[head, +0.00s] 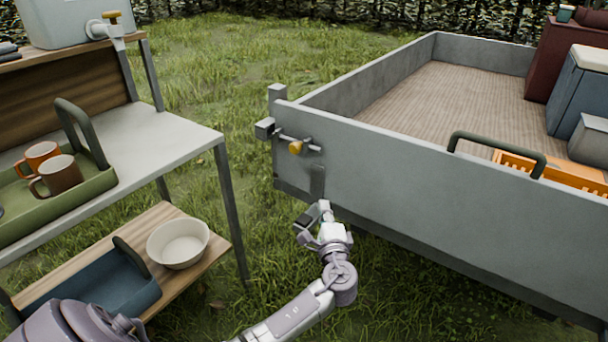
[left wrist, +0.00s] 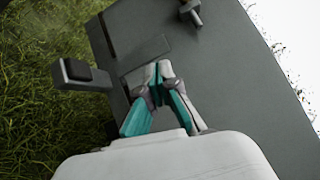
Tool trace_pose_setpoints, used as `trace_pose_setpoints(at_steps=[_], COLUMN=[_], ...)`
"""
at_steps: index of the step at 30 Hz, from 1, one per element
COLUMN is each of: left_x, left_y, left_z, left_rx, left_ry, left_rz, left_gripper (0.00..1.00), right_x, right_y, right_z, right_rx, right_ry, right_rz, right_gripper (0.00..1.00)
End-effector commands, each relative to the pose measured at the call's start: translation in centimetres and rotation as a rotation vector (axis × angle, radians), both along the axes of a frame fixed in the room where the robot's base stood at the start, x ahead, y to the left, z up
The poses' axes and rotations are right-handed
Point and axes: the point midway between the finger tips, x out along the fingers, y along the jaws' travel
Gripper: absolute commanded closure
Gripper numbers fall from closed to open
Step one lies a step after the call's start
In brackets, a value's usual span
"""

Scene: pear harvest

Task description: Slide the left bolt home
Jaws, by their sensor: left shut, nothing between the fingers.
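The left bolt shows in the head view as a thin metal rod with a brass-yellow knob (head: 296,147), on the outer face of the trailer's end panel near its left corner. A grey block (head: 265,128) sits at the corner beside the rod's left end; whether the rod enters it I cannot tell. My left gripper (head: 324,208) is shut and empty, below the bolt and apart from it, near the panel's lower edge. In the left wrist view its teal-lined fingers (left wrist: 158,72) are together in front of the grey panel (left wrist: 235,85). My right gripper is out of view.
A grey table (head: 165,135) at left holds a green tray (head: 95,190) with mugs. Its lower shelf holds a white bowl (head: 178,243) and a blue tray (head: 100,290). An orange crate (head: 560,172) lies in the trailer (head: 400,150). Grass separates table and trailer.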

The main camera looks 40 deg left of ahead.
Motion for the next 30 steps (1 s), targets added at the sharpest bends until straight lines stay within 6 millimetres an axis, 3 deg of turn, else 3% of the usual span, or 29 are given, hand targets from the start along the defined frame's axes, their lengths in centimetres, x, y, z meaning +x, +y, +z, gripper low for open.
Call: trace_pose_setpoints(at_steps=[3,6,20,30], left_x=[-0.2,-0.4,0.2,4.9], left_y=[0.1,0.1,0.8,5.5], left_z=[3.1,4.4,4.7,6.0], left_rx=[0.060,0.080,0.083,0.082], left_ry=[-0.075,-0.100,-0.100,-0.101], left_rz=[0.035,0.047,0.048,0.050], left_gripper=[1.00,1.00,1.00,1.00], right_x=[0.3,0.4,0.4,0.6], right_y=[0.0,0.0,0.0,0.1], right_z=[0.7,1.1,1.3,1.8], right_rx=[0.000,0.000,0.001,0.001], right_ry=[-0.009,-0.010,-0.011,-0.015], right_rz=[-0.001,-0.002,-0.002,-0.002], right_gripper=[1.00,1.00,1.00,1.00])
